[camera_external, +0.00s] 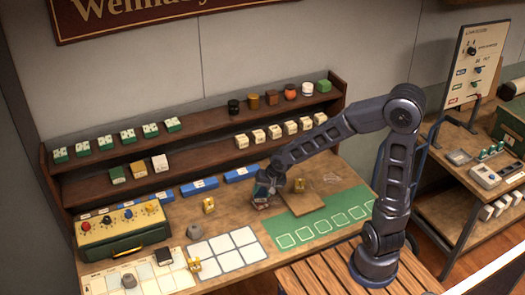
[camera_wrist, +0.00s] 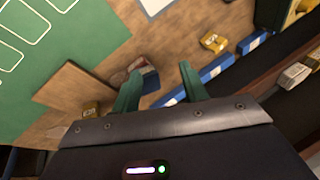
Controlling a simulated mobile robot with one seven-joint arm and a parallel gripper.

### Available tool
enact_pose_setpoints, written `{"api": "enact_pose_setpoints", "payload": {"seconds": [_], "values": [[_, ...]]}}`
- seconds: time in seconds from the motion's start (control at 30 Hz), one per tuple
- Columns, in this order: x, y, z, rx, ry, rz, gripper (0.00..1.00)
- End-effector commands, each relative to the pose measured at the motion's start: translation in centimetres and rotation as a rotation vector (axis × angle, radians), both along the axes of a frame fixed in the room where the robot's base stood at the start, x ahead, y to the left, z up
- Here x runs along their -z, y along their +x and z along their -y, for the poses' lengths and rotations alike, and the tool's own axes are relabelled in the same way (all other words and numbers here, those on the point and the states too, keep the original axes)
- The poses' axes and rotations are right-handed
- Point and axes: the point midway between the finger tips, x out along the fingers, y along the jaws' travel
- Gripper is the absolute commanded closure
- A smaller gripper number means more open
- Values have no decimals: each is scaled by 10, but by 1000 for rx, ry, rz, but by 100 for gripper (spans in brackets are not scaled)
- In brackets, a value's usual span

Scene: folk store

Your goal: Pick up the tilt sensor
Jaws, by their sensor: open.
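My gripper (camera_external: 261,198) is open and low over the workbench, left of a square wooden board. In the wrist view, its two green fingers (camera_wrist: 158,76) are spread. A small block (camera_wrist: 146,72) with blue, white and reddish parts shows near and partly behind the left finger; I cannot tell whether they touch. Small yellow pieces show too: one on the bench to the left (camera_external: 208,205), one on the board (camera_external: 299,185), one by the white grid (camera_external: 194,265). None is clearly readable as the tilt sensor; the small block is nearest my fingers.
The wooden board (camera_external: 307,204) lies partly over the green mat (camera_external: 340,222). Blue boxes (camera_external: 241,174) line the shelf's foot behind my gripper. A white grid sheet (camera_external: 226,262), a grey lump (camera_external: 194,231) and a green control box (camera_external: 122,240) are left. Bare wood lies between.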

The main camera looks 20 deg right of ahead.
Motion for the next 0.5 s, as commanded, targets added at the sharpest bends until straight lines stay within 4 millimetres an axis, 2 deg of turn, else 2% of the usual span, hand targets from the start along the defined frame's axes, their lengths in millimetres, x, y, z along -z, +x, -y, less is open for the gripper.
{"api": "enact_pose_setpoints", "payload": {"seconds": [0.1,0.23,0.5], "values": [[18,-7,-34,26,87,-46,56],[31,-19,-71,65,191,-102,56],[37,-51,-144,163,427,-250,56]]}}
